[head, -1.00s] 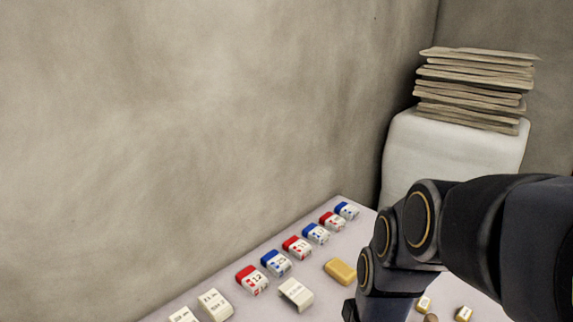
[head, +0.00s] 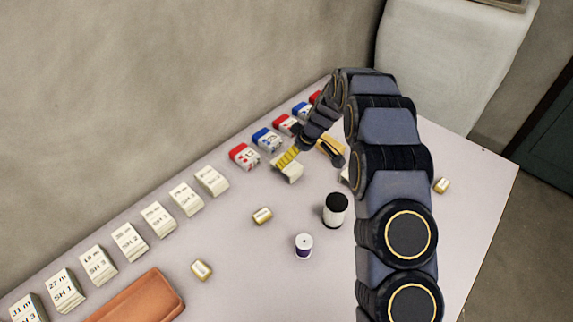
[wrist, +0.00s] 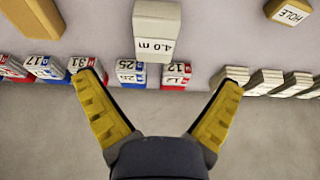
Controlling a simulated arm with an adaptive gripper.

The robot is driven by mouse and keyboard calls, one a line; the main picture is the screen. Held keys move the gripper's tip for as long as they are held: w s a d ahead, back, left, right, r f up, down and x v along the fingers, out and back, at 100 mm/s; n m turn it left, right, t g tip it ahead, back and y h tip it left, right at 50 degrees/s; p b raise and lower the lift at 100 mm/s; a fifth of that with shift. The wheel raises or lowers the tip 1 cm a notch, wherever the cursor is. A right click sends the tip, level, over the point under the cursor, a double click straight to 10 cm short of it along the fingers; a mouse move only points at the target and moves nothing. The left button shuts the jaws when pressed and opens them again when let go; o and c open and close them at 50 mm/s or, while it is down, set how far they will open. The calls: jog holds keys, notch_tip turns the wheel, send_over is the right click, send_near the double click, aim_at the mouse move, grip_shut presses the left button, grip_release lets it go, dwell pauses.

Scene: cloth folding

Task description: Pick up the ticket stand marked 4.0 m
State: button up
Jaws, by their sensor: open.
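The ticket stand marked 4.0 m (wrist: 157,42) is a cream, tent-like block at the top centre of the wrist view, its label upside down. In the head view the stand (head: 291,173) is partly covered by a yellow finger. My gripper (wrist: 161,82) is open, its two yellow fingers spread wide. The stand lies beyond and between the fingertips in the wrist view, with no finger seen gripping it. In the head view my gripper (head: 308,162) is low over the table at the stand, and I cannot tell whether it touches.
Red and blue marked blocks (head: 267,139) and cream ticket stands (head: 159,219) line the wall side. A yellow block (wrist: 32,17) lies beside the stand.

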aim_at(288, 166)
jog(key=shift+w+f, duration=0.35)
jog(key=shift+f, duration=0.35)
jog(key=shift+x, duration=3.55)
jog(key=shift+w+r, duration=0.1)
jog(key=shift+w, duration=0.05)
jog(key=c, duration=1.2)
